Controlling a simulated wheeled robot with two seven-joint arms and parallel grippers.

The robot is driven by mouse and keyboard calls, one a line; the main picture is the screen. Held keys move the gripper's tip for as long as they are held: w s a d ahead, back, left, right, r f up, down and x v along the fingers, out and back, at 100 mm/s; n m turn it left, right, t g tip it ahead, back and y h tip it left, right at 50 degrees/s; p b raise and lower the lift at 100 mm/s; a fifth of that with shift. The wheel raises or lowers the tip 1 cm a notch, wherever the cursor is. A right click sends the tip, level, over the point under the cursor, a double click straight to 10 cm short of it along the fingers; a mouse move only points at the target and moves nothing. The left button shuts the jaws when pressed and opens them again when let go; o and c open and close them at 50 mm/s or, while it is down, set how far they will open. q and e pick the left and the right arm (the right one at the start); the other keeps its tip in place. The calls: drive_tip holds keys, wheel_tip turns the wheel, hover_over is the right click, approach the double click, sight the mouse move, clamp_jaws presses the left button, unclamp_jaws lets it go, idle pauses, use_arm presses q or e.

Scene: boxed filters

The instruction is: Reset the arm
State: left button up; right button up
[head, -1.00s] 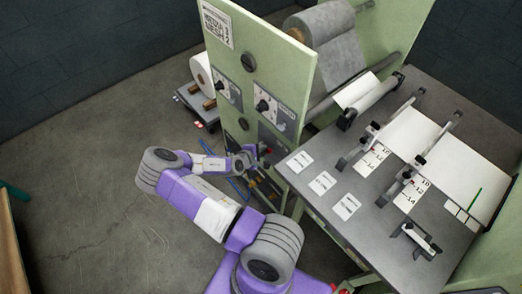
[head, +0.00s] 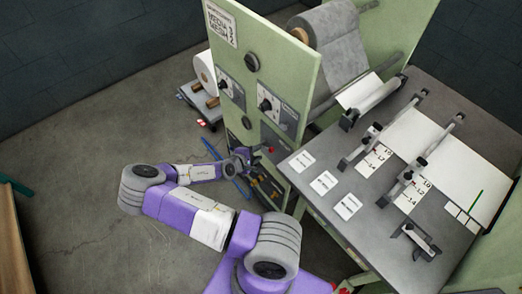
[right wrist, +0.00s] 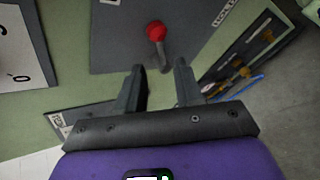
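A short grey lever with a red ball knob (right wrist: 156,31) stands on a dark grey plate (right wrist: 115,45) in the right wrist view. The knob also shows small on the green machine's front panel in the head view (head: 271,150). My right gripper (right wrist: 161,75) is open and empty. Its two dark fingers point toward the plate, with the lever ahead of them and apart from them. In the head view the right gripper (head: 243,157) is close to the lower part of the panel, left of the red knob. My left gripper is not in view.
The green panel (head: 295,60) carries several dials and switches. A grey table (head: 375,225) with paper strips and clamps stands to its right. A low cart (head: 200,105) with a white roll is behind the panel's left. Open floor (head: 75,150) lies on the left.

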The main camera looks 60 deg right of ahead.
drive_tip(key=shift+w+a+r, duration=0.1)
drive_tip(key=shift+a+r, duration=0.3)
drive_tip(key=shift+a, duration=0.2)
drive_tip(key=s+a+f+m+y, duration=0.2)
drive_tip(key=a+f+y, duration=0.2)
drive_tip(key=a+f, duration=0.5)
drive_tip(key=s+a+f+m+y, duration=0.1)
drive_tip(key=s+a+f+y, duration=0.25)
drive_tip(key=a, duration=0.85)
drive_tip(key=w+a+r+m+t+y, duration=0.1)
drive_tip(key=a+r+y, duration=0.1)
drive_tip(key=a, duration=0.4)
drive_tip(key=w+a+r+m+y, duration=0.1)
drive_tip(key=w+a+r+y, duration=0.1)
drive_tip(key=a, duration=0.5)
drive_tip(key=w+a+r+m+t+y, duration=0.1)
drive_tip(key=w+a+r+y, duration=0.1)
drive_tip(key=a+y, duration=0.2)
drive_tip(key=shift+a+t, duration=0.3)
drive_tip(key=shift+a, duration=0.9)
